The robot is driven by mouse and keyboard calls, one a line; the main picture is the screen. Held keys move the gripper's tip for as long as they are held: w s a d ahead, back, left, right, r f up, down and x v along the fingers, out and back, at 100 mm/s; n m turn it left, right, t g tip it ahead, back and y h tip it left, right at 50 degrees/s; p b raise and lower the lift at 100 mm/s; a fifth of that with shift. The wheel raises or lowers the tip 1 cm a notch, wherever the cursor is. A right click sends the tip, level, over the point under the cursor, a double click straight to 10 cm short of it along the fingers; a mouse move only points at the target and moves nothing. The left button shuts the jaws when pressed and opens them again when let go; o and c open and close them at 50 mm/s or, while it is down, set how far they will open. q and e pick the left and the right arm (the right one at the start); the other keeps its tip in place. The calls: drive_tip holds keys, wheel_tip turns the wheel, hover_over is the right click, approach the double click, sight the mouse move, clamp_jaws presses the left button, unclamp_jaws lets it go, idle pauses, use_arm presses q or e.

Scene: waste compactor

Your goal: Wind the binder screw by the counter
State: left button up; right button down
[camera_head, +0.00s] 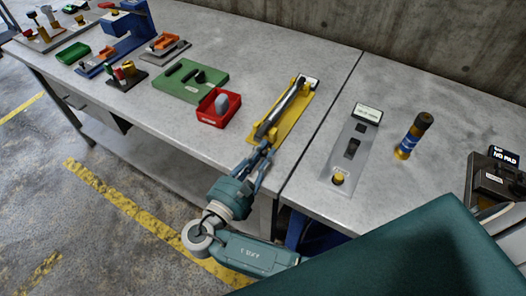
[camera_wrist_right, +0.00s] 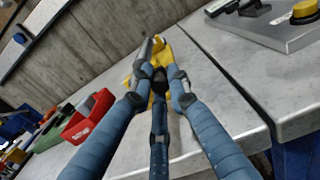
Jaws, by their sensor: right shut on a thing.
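The binder is a yellow base (camera_head: 297,117) near the right edge of the long table. A grey bar or cylinder (camera_head: 284,106) lies along it, and a small pale plate (camera_head: 311,82) that may be the counter sits at its far end; I cannot read it. My right gripper (camera_head: 264,153) is at the near end of the binder, shut on a dark end piece, apparently the screw's. In the right wrist view the fingers (camera_wrist_right: 159,82) close around this dark part, with yellow binder (camera_wrist_right: 166,53) behind. The fingers hide most of the screw. My left gripper is out of view.
A red bin (camera_head: 218,118) with a grey egg-shaped thing and a green board (camera_head: 188,82) stand left of the binder. The table front between bin and gripper is bare.

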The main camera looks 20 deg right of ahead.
drive_tip(key=shift+w+m, duration=0.1)
drive_tip(key=shift+m, duration=0.4)
drive_tip(key=shift+f+m+b, duration=0.35)
drive_tip(key=shift+f+m, duration=0.05)
drive_tip(key=shift+m, duration=0.5)
drive_tip(key=m, duration=0.1)
drive_tip(key=m+b, duration=0.1)
drive_tip(key=shift+w+a+f+m, duration=0.1)
drive_tip(key=shift+w+f+m, duration=0.05)
drive_tip(key=shift+f+m, duration=0.2)
drive_tip(key=shift+w+f+m+b, duration=0.1)
drive_tip(key=shift+f+m+b, duration=0.1)
drive_tip(key=shift+m+b, duration=0.4)
drive_tip(key=shift+a, duration=0.1)
drive_tip(key=c, duration=1.7)
unclamp_jaws()
drive_tip(key=shift+f, duration=0.1)
